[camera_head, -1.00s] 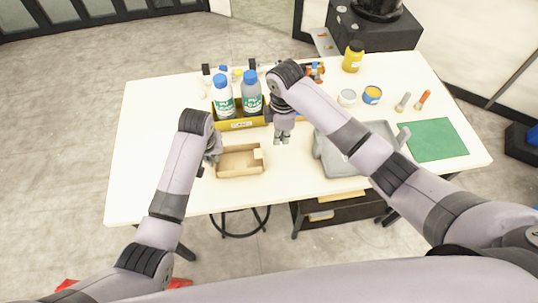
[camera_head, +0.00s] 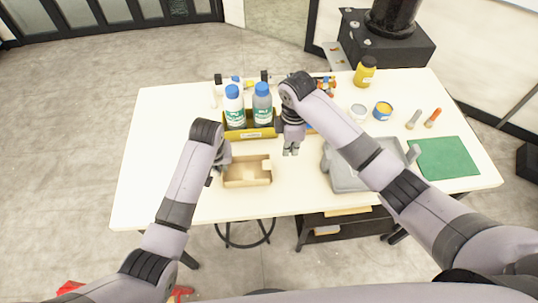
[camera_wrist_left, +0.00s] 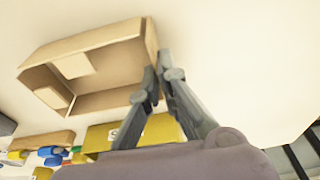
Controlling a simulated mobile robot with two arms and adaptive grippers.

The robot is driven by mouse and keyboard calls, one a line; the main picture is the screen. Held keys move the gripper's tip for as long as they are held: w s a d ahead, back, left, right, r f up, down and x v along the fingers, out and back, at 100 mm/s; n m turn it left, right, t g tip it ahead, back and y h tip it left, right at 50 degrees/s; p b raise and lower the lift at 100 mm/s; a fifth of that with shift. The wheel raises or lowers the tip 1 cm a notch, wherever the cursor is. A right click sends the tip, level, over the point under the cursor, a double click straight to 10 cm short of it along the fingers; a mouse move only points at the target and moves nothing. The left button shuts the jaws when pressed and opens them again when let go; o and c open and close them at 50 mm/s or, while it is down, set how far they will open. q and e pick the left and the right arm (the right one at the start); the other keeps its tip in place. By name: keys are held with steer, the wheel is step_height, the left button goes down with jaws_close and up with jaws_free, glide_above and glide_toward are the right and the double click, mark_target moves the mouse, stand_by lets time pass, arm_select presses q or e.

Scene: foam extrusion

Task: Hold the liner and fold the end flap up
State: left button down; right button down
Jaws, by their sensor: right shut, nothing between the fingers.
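The liner is an open tan cardboard tray (camera_head: 236,183) on the white table, left of centre. In the left wrist view the liner (camera_wrist_left: 95,42) fills the upper left, with pale flap-like pieces at its far end (camera_wrist_left: 50,97). My left gripper (camera_head: 221,165) is at the liner's left end. In the wrist view its fingers (camera_wrist_left: 160,72) are close together at the liner's near end wall, one on each side. My right gripper (camera_head: 291,150) is shut and empty, pointing down above the table, right of the liner and apart from it.
Behind the liner, a yellow bin (camera_head: 250,133) holds two blue-capped bottles (camera_head: 234,108). A grey tray (camera_head: 345,178) lies to the right, partly behind my right arm. The front-left table area is clear.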

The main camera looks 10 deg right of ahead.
arm_select(q)
steer(key=c, duration=1.7)
jaws_free()
steer(key=r, duration=0.4)
steer(key=s+r, duration=0.1)
steer(key=r, duration=0.3)
steer(key=s+r, duration=0.1)
steer(key=r, duration=0.2)
steer(key=shift+s+r, duration=0.15)
steer(key=shift+r, duration=0.25)
